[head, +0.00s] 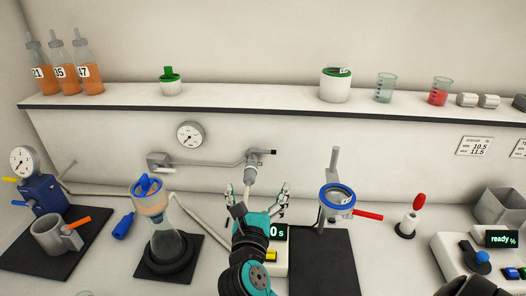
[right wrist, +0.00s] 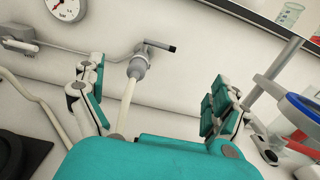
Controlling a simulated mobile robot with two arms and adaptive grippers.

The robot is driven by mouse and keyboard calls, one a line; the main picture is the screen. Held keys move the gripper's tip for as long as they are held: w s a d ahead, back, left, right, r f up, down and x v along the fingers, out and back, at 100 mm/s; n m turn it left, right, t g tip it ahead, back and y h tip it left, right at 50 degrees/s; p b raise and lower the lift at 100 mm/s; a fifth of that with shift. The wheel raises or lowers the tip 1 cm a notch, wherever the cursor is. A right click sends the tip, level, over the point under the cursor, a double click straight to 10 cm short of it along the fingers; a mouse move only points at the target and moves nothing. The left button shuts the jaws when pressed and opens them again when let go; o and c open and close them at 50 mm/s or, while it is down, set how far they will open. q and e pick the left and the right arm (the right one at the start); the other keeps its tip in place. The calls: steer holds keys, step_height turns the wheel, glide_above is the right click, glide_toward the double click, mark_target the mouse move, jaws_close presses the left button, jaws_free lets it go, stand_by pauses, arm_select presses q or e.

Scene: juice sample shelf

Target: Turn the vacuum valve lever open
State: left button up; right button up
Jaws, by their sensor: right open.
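The vacuum valve (head: 250,172) is on the back wall at the end of a grey pipe, with a pale hose hanging below it. Its dark lever (head: 262,151) sticks out sideways to the right at the top. In the right wrist view the lever (right wrist: 160,46) points right, beyond the fingers, and the grey valve body (right wrist: 138,67) shows below it. My right gripper (head: 257,190) is open and empty, in front of and below the lever, its fingers spread to either side of the valve in the picture. It does not appear to touch the lever. My left gripper is not in view.
A pressure gauge (head: 190,134) is on the wall left of the valve. A flask (head: 167,242) stands left of my right arm, and a stand with a blue ring (head: 337,196) stands right. A shelf (head: 240,103) with bottles and beakers runs above. A timer display (head: 275,233) is partly hidden by my arm.

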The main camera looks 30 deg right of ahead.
mark_target(264, 152)
steer(key=p+x, duration=0.2)
steer(key=x, duration=1.3)
steer(key=shift+f, duration=0.1)
steer(key=c, duration=1.8)
steer(key=shift+d, duration=0.1)
